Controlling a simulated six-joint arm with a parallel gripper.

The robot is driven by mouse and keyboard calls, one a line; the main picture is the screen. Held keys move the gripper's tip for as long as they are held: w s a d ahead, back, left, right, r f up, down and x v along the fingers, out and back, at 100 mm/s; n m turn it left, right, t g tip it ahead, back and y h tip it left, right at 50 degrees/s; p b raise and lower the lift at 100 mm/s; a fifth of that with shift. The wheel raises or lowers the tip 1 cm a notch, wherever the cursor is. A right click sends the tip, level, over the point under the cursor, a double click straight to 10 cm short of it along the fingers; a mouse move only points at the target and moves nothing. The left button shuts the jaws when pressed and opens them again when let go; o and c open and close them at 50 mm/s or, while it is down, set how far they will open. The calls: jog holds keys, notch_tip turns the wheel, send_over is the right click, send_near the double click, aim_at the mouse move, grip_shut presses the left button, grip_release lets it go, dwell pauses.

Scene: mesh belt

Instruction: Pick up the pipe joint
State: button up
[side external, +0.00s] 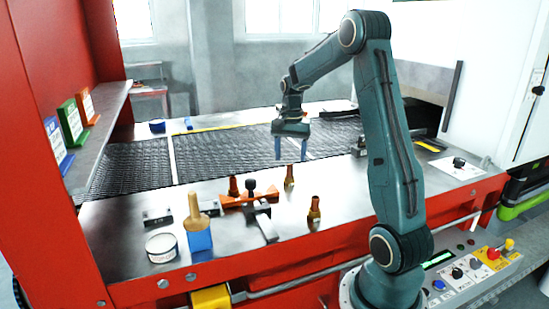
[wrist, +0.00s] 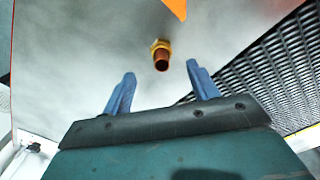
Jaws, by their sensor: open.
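A small brass-coloured pipe joint (side external: 289,176) stands upright on the metal table beside the mesh belt. A joint, likely the same one, shows in the wrist view (wrist: 161,55), centred just beyond the fingertips. My gripper (side external: 291,153) points down with its blue fingers apart and empty, above and slightly behind this joint. In the wrist view my gripper (wrist: 160,72) has clear space between its fingers. A similar brass fitting (side external: 314,208) stands nearer the front, and a darker one (side external: 233,186) stands to the left, partly behind a clamp.
An orange-and-black clamp (side external: 262,203) lies left of the joint; an orange corner (wrist: 176,8) shows in the wrist view. A wooden-handled blue tool (side external: 199,236) and a round tin (side external: 161,248) stand at front left. The mesh belt (side external: 215,155) runs behind.

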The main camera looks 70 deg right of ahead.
aim_at(290, 166)
jog(key=shift+f, duration=1.25)
jog(key=shift+w+d+f, duration=0.1)
jog(key=shift+f, duration=2.5)
jog(key=c, duration=1.2)
jog(key=shift+r, duration=0.2)
notch_tip(290, 166, up, 20)
jog(key=shift+f, duration=0.1)
